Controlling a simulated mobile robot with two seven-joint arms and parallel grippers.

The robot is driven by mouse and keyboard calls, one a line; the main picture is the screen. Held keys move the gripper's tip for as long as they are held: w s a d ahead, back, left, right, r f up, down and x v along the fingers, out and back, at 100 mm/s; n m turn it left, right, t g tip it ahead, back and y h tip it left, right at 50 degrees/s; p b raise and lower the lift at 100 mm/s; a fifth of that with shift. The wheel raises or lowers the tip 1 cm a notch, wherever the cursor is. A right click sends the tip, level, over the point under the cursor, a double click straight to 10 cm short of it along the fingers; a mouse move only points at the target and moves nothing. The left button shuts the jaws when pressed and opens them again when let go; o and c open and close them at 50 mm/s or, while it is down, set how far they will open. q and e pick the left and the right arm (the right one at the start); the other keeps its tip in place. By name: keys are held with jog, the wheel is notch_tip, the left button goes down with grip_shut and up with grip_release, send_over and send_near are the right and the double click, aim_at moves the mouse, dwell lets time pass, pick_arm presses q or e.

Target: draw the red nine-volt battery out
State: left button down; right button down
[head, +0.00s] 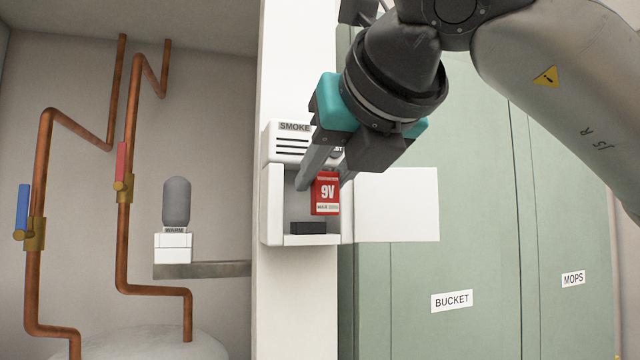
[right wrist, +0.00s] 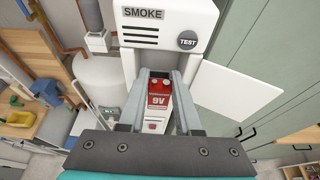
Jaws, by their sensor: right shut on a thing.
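The red nine-volt battery (head: 327,195) is between the two fingers of my right gripper (head: 328,174), which is shut on it. In the head view it shows in front of the open battery bay (head: 275,200) of the white smoke alarm (head: 288,142), above and apart from a black block (head: 308,228) on the bay floor. The right wrist view shows the battery (right wrist: 159,92) between the fingertips, its terminals facing up in that picture. How far it stands out of the bay is hard to tell. My left gripper is not in view.
The alarm's white door (head: 397,205) stands open to the right. Green lockers (head: 450,240) are behind it. To the left are copper pipes (head: 122,250) with valves and a grey capsule on a white base (head: 173,248).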

aim_at(328, 185)
jog(key=shift+s+d+b, duration=0.2)
jog(key=shift+s+b, duration=0.15)
jog(key=shift+s, duration=0.3)
jog(key=shift+s+d+b, duration=0.25)
jog(key=shift+s+b, duration=0.1)
jog(key=shift+s, duration=0.35)
jog(key=shift+s+d+b, duration=0.2)
jog(key=shift+s+b, duration=0.15)
jog(key=shift+s, duration=0.3)
